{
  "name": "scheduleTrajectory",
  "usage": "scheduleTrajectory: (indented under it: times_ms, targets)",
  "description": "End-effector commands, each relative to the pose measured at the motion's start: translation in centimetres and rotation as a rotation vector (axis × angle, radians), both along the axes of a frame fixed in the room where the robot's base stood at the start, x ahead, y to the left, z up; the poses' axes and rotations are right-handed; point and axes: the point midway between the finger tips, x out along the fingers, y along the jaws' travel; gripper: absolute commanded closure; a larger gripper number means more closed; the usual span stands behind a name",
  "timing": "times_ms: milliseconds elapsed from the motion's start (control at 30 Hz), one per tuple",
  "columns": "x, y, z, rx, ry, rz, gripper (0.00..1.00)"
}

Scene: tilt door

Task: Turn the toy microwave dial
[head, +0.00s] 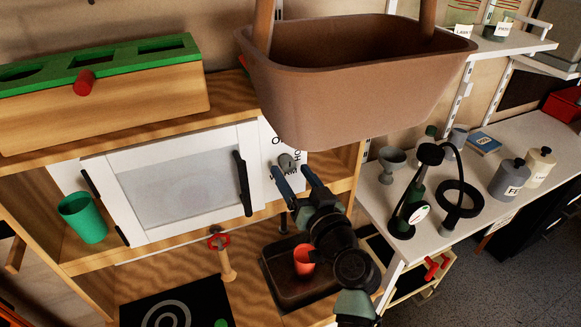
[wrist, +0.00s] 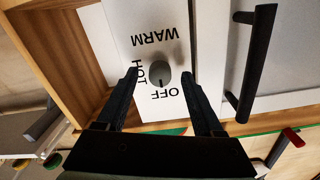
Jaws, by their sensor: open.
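The toy microwave (head: 175,187) has a white-framed door with a dark handle (head: 242,183). Its grey dial (head: 286,161) sits on the white panel right of the door. In the wrist view the dial (wrist: 158,75) is surrounded by the words WARM, HOT and OFF, and the view is upside down. My gripper (head: 292,175) is open in front of the panel. In the wrist view my gripper's fingers (wrist: 160,78) stand on either side of the dial with a gap on each side. Whether the fingertips reach the dial's depth I cannot tell.
A brown basket (head: 360,85) hangs above my gripper. A red cup (head: 303,261) sits in the dark sink (head: 290,282) below, beside a red-handled tap (head: 220,242). A green cup (head: 82,217) stands left of the microwave. The white table (head: 465,233) at right holds bottles and a lamp-like stand.

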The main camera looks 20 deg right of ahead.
Motion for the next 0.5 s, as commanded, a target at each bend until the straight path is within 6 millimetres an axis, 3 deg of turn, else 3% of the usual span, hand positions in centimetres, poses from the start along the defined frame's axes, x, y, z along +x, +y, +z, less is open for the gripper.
scheduleTrajectory:
  times_ms: [200,500]
  targets:
    - [1.6,0.1,0.0,-0.001,0.0,0.001,0.31]
    - [1.8,0.1,0.0,-0.001,0.001,0.001,0.31]
